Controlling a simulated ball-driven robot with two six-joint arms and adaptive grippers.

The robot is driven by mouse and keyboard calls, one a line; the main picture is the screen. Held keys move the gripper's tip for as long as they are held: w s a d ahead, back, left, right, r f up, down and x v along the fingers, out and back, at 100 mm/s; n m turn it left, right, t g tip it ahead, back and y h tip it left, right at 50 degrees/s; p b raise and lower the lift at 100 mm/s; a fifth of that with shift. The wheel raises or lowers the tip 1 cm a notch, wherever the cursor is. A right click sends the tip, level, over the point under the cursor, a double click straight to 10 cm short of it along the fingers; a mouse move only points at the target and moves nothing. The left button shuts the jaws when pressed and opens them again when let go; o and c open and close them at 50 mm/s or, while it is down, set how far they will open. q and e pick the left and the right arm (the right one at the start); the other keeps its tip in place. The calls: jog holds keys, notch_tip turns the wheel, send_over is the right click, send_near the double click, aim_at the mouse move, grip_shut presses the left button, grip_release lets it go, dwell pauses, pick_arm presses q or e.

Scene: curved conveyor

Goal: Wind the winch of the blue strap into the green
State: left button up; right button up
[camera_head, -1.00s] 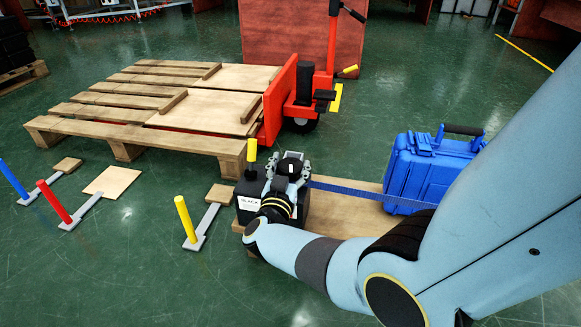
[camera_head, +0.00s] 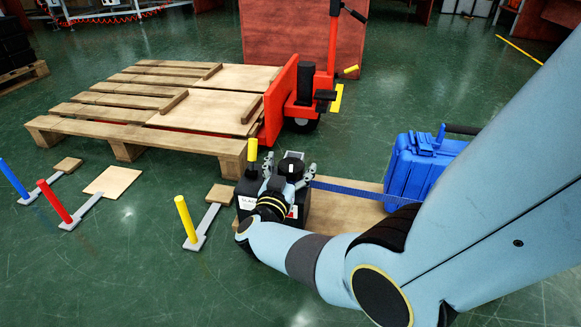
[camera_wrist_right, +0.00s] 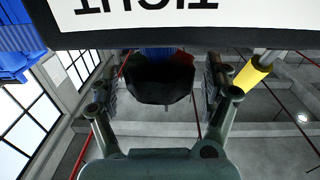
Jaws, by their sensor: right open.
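The winch is a black box (camera_head: 247,190) with a white label, partly readable, on its front. On its top are a round black knob (camera_head: 291,165) and a post with a yellow grip (camera_head: 252,150). The blue strap (camera_head: 350,190) runs from the winch to a blue case (camera_head: 428,168). My right gripper (camera_head: 289,176) is open, its fingers on either side of the knob with gaps. In the wrist view the dark knob (camera_wrist_right: 160,80) sits between the spread fingers. My wrist hides part of the label and the gauge reading. My left gripper is out of view.
The winch and case stand on a wooden board (camera_head: 345,210). A pallet (camera_head: 140,100) with a red pallet jack (camera_head: 305,95) stands behind. Yellow (camera_head: 186,218), red (camera_head: 54,201) and blue (camera_head: 13,178) posts stand left.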

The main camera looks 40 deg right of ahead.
aim_at(291, 166)
jog(key=shift+r, duration=5)
